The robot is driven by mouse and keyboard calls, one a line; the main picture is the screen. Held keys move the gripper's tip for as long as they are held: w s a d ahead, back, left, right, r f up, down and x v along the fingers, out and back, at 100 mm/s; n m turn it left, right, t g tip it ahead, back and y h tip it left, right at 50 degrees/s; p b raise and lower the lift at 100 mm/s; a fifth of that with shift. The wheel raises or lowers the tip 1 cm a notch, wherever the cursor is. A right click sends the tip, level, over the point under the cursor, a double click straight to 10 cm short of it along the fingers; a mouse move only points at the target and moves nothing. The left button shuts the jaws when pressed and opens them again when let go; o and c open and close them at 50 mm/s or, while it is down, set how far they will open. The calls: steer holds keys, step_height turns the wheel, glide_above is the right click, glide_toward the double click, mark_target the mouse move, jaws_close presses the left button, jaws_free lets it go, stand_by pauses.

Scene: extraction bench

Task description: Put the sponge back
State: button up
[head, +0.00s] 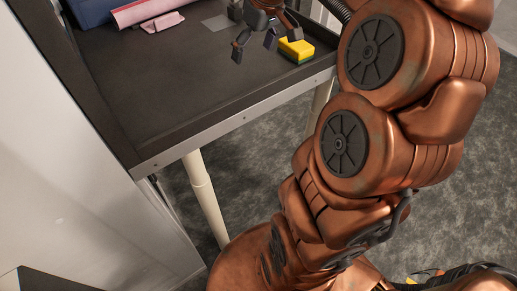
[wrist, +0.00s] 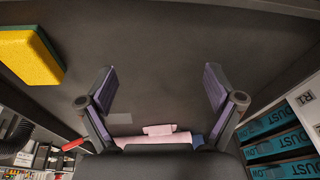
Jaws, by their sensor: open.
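A yellow sponge with a green side (head: 297,50) lies on the dark bench top (head: 165,85), near its front edge at the right. It also shows in the wrist view (wrist: 28,58) at the upper left, outside the fingers. My gripper (head: 262,45) is open and empty above the bench, just left of the sponge in the head view. In the wrist view its two fingers (wrist: 160,92) are spread wide with only bare bench top between them. I see no contact between gripper and sponge.
A pink roll (head: 145,10) and a small pink piece (head: 163,22) lie at the back beside a blue box (head: 92,10). A grey patch (head: 220,22) marks the bench. Teal boxes (wrist: 278,145) stand on a white shelf at right in the wrist view. The bench's front left is clear.

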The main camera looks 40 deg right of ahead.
steer(key=shift+g, duration=0.7)
steer(key=s+a, duration=0.1)
steer(key=a, duration=0.1)
steer(key=s+a+f, duration=0.1)
steer(key=s+a, duration=0.1)
steer(key=a, duration=0.1)
steer(key=s+a+f, duration=0.1)
steer(key=s+a, duration=0.1)
steer(key=a, duration=0.1)
steer(key=shift+a+f, duration=0.2)
steer(key=s+a+f+g, duration=0.1)
steer(key=s+a+f, duration=0.2)
steer(key=s, duration=0.3)
steer(key=s+a+f+g, duration=0.1)
steer(key=s+a+f, duration=0.2)
steer(key=s, duration=0.4)
steer(key=s+a+f+m+g+h, duration=0.1)
steer(key=s+a+f, duration=0.2)
steer(key=s, duration=0.3)
steer(key=shift+s, duration=0.4)
steer(key=shift+r+p, duration=0.25)
steer(key=shift+p, duration=0.1)
